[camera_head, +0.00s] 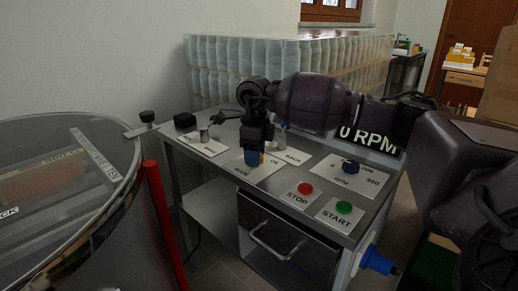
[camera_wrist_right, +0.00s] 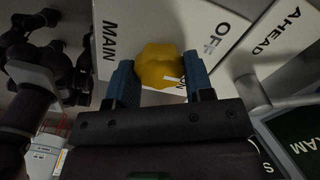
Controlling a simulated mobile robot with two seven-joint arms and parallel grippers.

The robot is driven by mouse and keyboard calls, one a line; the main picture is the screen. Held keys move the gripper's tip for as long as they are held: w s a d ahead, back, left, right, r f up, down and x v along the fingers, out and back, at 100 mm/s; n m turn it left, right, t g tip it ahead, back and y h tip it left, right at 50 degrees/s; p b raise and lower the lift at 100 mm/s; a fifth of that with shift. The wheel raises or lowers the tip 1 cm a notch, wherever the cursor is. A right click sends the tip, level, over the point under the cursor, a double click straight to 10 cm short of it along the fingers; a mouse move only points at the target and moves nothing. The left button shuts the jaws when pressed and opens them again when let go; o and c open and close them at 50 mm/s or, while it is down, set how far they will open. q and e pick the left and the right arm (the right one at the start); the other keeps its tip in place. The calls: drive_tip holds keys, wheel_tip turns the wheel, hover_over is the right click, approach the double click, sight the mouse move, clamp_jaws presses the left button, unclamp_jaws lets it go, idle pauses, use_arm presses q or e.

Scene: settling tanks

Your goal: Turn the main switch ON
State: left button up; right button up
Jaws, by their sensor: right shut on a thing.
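The main switch is a yellow knob (camera_wrist_right: 158,66) on a white plate (camera_wrist_right: 212,18) lettered MAIN and OFF in the right wrist view. In the head view its plate (camera_head: 247,175) lies on the control desk, with ON lettered towards the right. My right gripper (camera_head: 253,158) points down over this plate, and its blue fingertips hide most of the knob. In the right wrist view the right gripper (camera_wrist_right: 160,80) has one blue finger on each side of the knob, shut on it. My left gripper is not in the head view.
The metal control desk (camera_head: 183,150) also bears a red STOP button (camera_head: 305,188), a green START button (camera_head: 344,207) and a blue RPM knob (camera_head: 350,166). An RPM display (camera_head: 371,140) stands behind. A round glass-topped tank (camera_head: 60,165) is at the left.

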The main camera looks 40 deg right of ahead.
drive_tip(key=shift+r+m, duration=0.35)
drive_tip(key=shift+m, duration=0.15)
drive_tip(key=m+p, duration=0.2)
drive_tip(key=shift+m, duration=0.4)
drive_tip(key=m+p, duration=0.1)
drive_tip(key=m, duration=0.1)
drive_tip(key=shift+f+m, duration=0.1)
drive_tip(key=shift+m, duration=0.2)
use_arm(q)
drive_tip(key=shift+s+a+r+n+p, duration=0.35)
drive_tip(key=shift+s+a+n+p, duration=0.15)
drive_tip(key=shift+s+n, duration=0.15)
use_arm(e)
drive_tip(key=shift+f+m, duration=0.15)
drive_tip(key=shift+m, duration=0.45)
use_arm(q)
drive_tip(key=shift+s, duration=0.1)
use_arm(e)
drive_tip(key=shift+f, duration=0.1)
drive_tip(key=o, duration=0.9)
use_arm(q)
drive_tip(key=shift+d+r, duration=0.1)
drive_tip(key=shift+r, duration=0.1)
